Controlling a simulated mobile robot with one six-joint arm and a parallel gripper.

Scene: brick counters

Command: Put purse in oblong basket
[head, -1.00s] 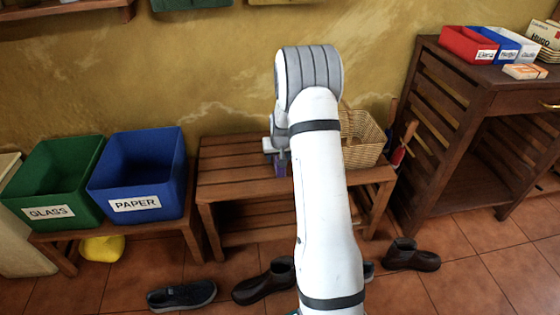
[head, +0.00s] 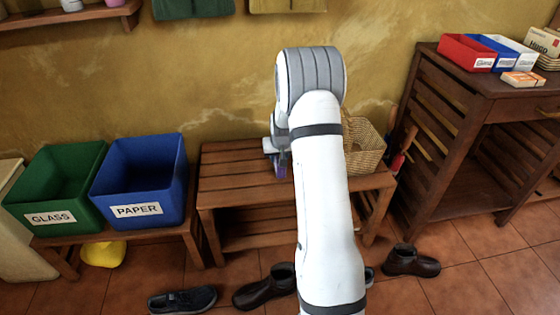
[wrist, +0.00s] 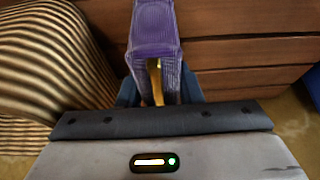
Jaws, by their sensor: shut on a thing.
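The purse (wrist: 153,25) is purple with a gold-coloured strip and shows at the top middle of the wrist view. My gripper (wrist: 160,92) is shut on it, with blue fingers on both sides. In the head view only a small purple part of the purse (head: 283,160) shows below my gripper (head: 279,165), over the slatted bench. The wicker basket (head: 367,150) stands on the right end of the bench, partly hidden behind my arm. A striped woven surface fills the left of the wrist view; I cannot tell for sure that it is the basket.
The wooden bench (head: 235,170) is clear on its left part. A blue PAPER bin (head: 138,185) and a green GLASS bin (head: 50,190) stand to the left. A dark slatted cabinet (head: 450,130) is on the right. Several shoes lie on the tiled floor in front.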

